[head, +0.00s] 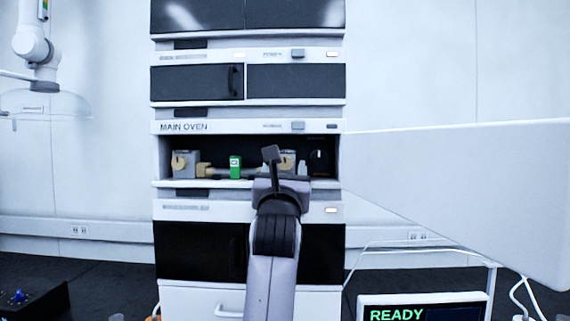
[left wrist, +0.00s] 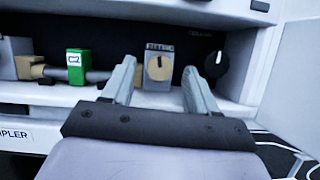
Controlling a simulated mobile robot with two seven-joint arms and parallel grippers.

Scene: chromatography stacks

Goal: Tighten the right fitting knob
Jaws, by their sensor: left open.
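The right fitting block (left wrist: 156,91), grey with a round tan knob (left wrist: 159,68), stands inside the open main oven compartment. The knob has a dark upright slot. My left gripper (left wrist: 158,80) is open, and in the left wrist view its fingers stand on either side of this block with a gap on both sides. A matching left fitting block (head: 181,163) stands at the compartment's left. A column with a green tag (left wrist: 77,65) lies between the two. My right gripper is not in view.
A black dial (left wrist: 216,65) sits just right of my fingers on the back wall. The compartment's front shelf (head: 220,184) runs below the gripper. A large white panel (head: 470,190) extends right of the oven. A READY screen (head: 425,309) stands at lower right.

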